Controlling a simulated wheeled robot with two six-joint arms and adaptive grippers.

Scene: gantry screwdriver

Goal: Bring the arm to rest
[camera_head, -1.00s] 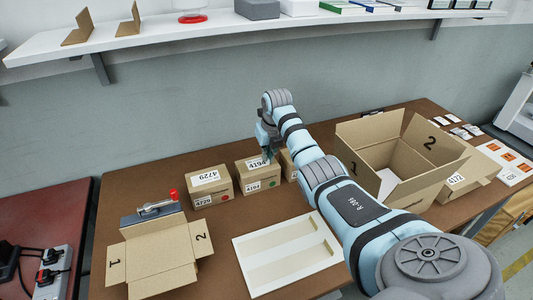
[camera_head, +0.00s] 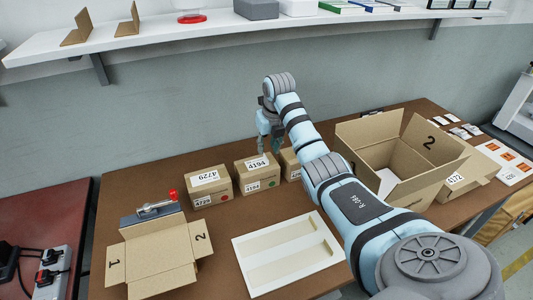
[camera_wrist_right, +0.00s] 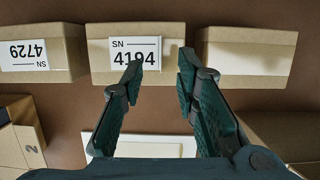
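My right gripper (camera_head: 269,145) hangs from the arm that comes in from the lower right. It is near the back of the table, by the gap between the 4194 box (camera_head: 253,183) and a partly hidden box (camera_head: 291,169). In the right wrist view its two fingers (camera_wrist_right: 161,70) are apart with nothing between them. The 4194 box (camera_wrist_right: 165,72) lies beyond the fingertips there, its label partly covered by one finger. My left gripper is not in view.
The 4729 box (camera_head: 210,198) stands left of the 4194 box. A large open carton (camera_head: 382,155) stands to the right of my arm. A white tray (camera_head: 240,252), an unfolded carton (camera_head: 150,260) and a red-handled clamp (camera_head: 157,208) lie in front. A shelf (camera_head: 150,38) runs above.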

